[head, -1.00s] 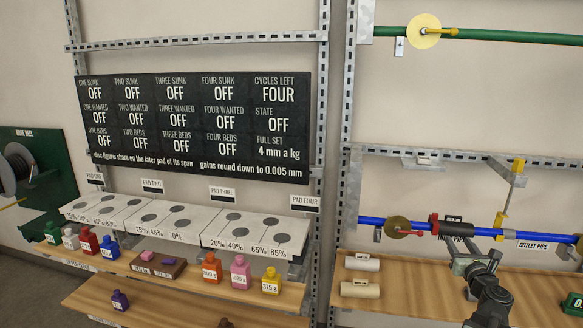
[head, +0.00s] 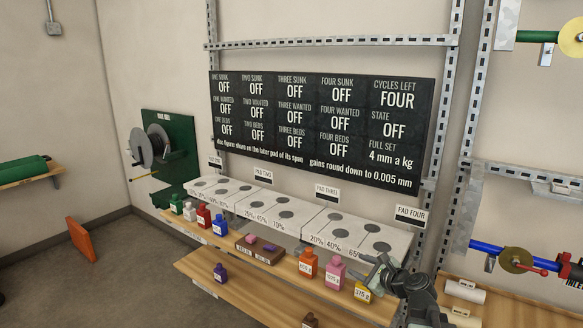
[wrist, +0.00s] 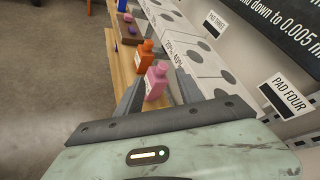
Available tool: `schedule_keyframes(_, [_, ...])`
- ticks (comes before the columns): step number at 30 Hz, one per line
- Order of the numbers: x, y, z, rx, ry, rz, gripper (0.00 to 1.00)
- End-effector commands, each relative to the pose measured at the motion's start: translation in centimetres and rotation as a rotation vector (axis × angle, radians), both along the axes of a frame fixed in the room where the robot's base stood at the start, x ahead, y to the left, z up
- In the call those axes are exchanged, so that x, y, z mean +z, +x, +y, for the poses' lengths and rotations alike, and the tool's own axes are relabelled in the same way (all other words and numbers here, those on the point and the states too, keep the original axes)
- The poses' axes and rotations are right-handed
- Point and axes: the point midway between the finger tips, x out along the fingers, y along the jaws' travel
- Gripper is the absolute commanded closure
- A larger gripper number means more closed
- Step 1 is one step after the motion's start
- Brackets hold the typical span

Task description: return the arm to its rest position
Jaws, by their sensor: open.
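My gripper (head: 372,266) is at the lower right of the head view, on my dark arm (head: 412,290). It is in front of the right end of the pad row and overlaps the yellow bottle (head: 362,293). In the wrist view my gripper (wrist: 158,82) has its two dark fingers apart. A pink bottle (wrist: 156,82) shows between them, beyond the tips; I see nothing held. The arm is extended forward over the shelf area.
Several bottles, including the orange one (head: 307,263), stand on the wooden shelf (head: 285,276). White pads (head: 319,226) lie behind, under the dark board (head: 318,125). Grey floor (head: 110,270) is open at lower left.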

Motion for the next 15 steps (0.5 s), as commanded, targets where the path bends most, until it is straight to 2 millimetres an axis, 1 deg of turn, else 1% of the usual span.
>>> schedule_keyframes(1, [-1.3,-0.5,4.3,0.115,-0.106,0.019,0.56])
schedule_keyframes(2, [-2.2,-1.0,6.5,0.186,-0.177,0.029,0.56])
schedule_keyframes(3, [-3.5,-1.9,9.1,0.282,-0.275,0.041,0.56])
schedule_keyframes(5, [-5.5,-3.5,12.6,0.436,-0.429,0.057,0.56])
schedule_keyframes(6, [-6.9,-4.8,14.5,0.548,-0.54,0.066,0.56])
schedule_keyframes(8, [-9.2,-7.2,16.6,0.735,-0.725,0.08,0.56])
schedule_keyframes(9, [-10.7,-9.0,17.2,0.877,-0.863,0.093,0.56])
schedule_keyframes(10, [-11.8,-10.3,16.9,0.983,-0.961,0.107,0.56])
schedule_keyframes(11, [-12.6,-11.5,16.2,1.081,-1.051,0.123,0.56])
schedule_keyframes(12, [-13.6,-13.0,14.4,1.201,-1.153,0.151,0.56])
schedule_keyframes(15, [-14.7,-16.0,10.5,1.475,-1.321,0.209,0.56])
